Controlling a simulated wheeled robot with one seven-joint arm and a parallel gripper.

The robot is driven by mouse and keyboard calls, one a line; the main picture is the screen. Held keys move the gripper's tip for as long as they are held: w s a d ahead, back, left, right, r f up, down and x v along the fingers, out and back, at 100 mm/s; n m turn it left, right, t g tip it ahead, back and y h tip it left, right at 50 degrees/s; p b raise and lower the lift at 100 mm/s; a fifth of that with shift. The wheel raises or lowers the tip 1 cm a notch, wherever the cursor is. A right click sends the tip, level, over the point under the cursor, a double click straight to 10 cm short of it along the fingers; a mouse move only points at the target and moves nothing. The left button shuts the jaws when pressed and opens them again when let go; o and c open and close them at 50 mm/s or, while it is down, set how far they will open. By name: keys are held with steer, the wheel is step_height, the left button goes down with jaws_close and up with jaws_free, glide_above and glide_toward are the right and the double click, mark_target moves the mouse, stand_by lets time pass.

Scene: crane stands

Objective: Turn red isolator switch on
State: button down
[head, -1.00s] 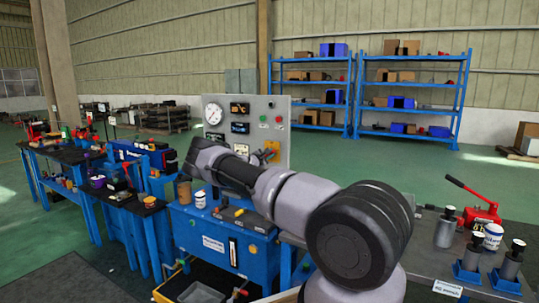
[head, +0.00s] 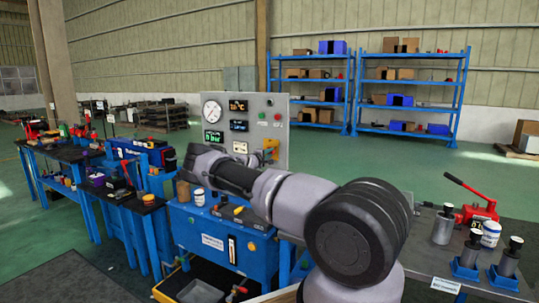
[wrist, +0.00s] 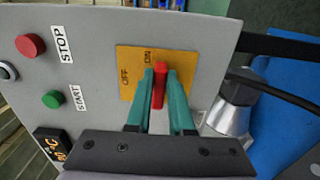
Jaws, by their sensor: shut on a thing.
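The red isolator switch (wrist: 160,84) sits on a yellow plate (wrist: 130,58) marked OFF and ON, on the grey panel. Its lever points at the ON marking in the wrist view. My gripper (wrist: 159,73) has its two teal fingers closed on either side of the red lever, with the lever between them. In the head view the yellow plate (head: 271,144) shows at the panel's right part; my gripper's fingers cannot be made out there.
The grey panel (head: 279,150) also carries a red STOP button (wrist: 30,45), a green START button (wrist: 52,99) and a round gauge (head: 212,111). A silver fitting (wrist: 232,112) with a black cable is right of the switch. My arm crosses before the panel.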

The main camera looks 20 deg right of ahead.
steer(key=shift+f, duration=0.15)
steer(key=c, duration=0.8)
jaws_free()
steer(key=v, duration=1.1)
steer(key=shift+d, duration=0.1)
